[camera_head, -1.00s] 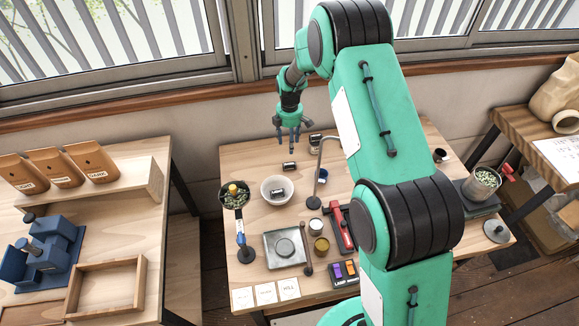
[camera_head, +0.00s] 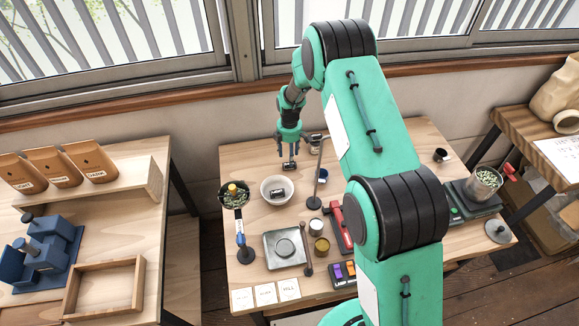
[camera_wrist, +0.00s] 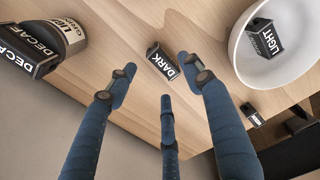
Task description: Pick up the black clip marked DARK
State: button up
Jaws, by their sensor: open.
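The black clip marked DARK (camera_wrist: 163,62) lies on the wooden table, its white letters readable in the wrist view. In the head view the DARK clip (camera_head: 289,166) shows as a small dark block just under my fingertips. My gripper (camera_wrist: 160,85) is open, its blue fingers spread on either side of the clip's near end, with nothing held. In the head view my gripper (camera_head: 289,150) hangs above the clip at the back of the table. The exact gap between fingertips and clip cannot be told.
A white bowl (camera_head: 265,191) with a LIGHT clip (camera_wrist: 266,38) in it stands close by. A DECAF clip (camera_wrist: 30,50) lies on the other side, by a jar labelled LIGHT (camera_wrist: 66,38). Another small dark clip (camera_wrist: 251,114) lies past the bowl. A thin stand (camera_head: 315,203) rises nearby.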

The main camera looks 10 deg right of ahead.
jog(key=shift+f+b, duration=0.45)
jog(key=shift+f, duration=2.15)
jog(key=shift+c, duration=0.2)
jog(key=c, duration=0.9)
